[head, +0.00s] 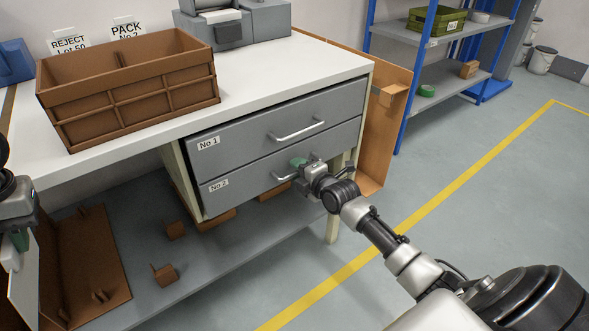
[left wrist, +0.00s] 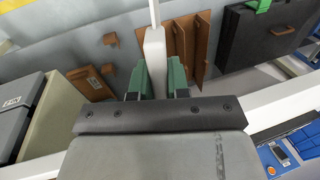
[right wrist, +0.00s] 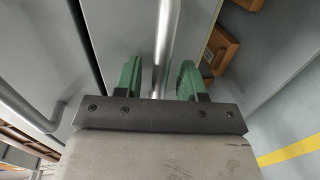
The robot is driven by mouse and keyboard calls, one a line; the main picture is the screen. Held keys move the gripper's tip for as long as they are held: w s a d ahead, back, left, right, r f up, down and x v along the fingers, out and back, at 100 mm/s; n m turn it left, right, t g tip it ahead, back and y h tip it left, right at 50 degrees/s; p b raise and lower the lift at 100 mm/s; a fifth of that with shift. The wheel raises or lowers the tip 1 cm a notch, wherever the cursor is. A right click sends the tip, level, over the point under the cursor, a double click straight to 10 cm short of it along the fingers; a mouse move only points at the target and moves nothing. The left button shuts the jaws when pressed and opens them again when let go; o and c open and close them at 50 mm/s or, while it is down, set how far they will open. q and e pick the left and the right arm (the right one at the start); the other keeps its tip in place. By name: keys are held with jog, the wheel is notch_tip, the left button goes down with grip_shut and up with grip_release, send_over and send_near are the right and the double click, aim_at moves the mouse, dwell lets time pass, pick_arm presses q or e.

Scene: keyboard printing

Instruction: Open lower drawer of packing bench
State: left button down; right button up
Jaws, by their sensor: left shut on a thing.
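The packing bench (head: 318,55) has two grey drawers under its white top. The lower drawer (head: 232,184), labelled No 2, looks shut, its front about level with the upper drawer (head: 240,132). My right gripper (head: 302,166) is at the lower drawer's handle (head: 285,177). In the right wrist view the handle bar (right wrist: 166,45) runs between the open green fingers, with gaps visible beside it. My left gripper (head: 18,240) is at the left edge, shut on a thin white piece (left wrist: 155,50), seen edge-on in the left wrist view.
A brown crate (head: 130,88) and a grey machine (head: 235,22) stand on the bench. Brown pieces (head: 168,274) lie on the lower shelf. A brown panel (head: 385,130) stands by the bench's right end. The floor (head: 470,200) to the right is clear.

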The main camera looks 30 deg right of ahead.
pick_arm(q)
jog(key=shift+s+r, duration=0.1)
jog(key=shift+s, duration=0.05)
pick_arm(e)
jog(key=shift+s+r, duration=0.1)
grip_shut()
pick_arm(q)
jog(key=shift+r, duration=0.15)
pick_arm(e)
jog(key=shift+s, duration=0.15)
